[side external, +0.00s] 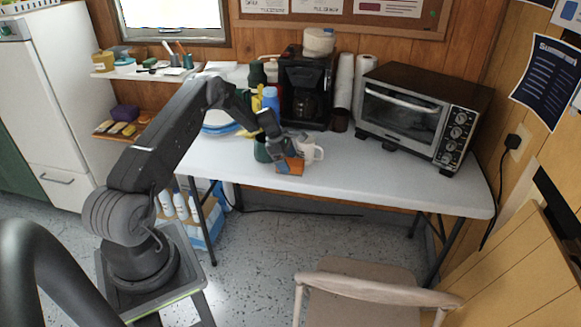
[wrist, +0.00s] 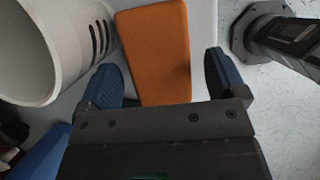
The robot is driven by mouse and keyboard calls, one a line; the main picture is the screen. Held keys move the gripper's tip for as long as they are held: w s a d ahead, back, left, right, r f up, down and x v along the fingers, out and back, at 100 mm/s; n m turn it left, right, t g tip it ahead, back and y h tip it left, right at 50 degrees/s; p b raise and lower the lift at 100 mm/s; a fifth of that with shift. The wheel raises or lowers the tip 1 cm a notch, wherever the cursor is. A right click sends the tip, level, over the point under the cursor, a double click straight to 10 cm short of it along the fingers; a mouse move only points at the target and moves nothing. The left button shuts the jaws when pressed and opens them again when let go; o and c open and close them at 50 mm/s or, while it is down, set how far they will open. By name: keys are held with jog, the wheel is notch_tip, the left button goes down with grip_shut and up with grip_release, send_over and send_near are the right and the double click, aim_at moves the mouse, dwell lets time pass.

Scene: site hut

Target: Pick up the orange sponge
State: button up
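The orange sponge (side external: 293,165) is on the white table (side external: 400,177) near its front edge, under my gripper (side external: 283,155). In the wrist view the sponge (wrist: 153,38) is a flat orange block extending between the two blue fingers of my gripper (wrist: 160,72). The fingers are apart. A gap shows between the right finger and the sponge, and the left finger is close to the sponge's left edge. I cannot tell whether they touch. The sponge's near end is hidden behind the gripper body.
A coffee maker (side external: 304,85), bottles and a toaster oven (side external: 420,112) stand farther back. The table's front right is clear. A chair (side external: 365,292) stands in front.

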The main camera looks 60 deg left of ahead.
aim_at(293, 162)
jog(key=c, duration=0.9)
jog(key=shift+r, duration=0.15)
jog(key=shift+c, duration=0.2)
notch_tip(293, 162, up, 4)
jog(key=shift+r, duration=0.1)
jog(key=s+a+r, duration=0.5)
jog(key=s+r, duration=0.1)
jog(key=s, duration=0.4)
jog(key=shift+s+a+r, duration=0.15)
jog(key=shift+a+r, duration=0.15)
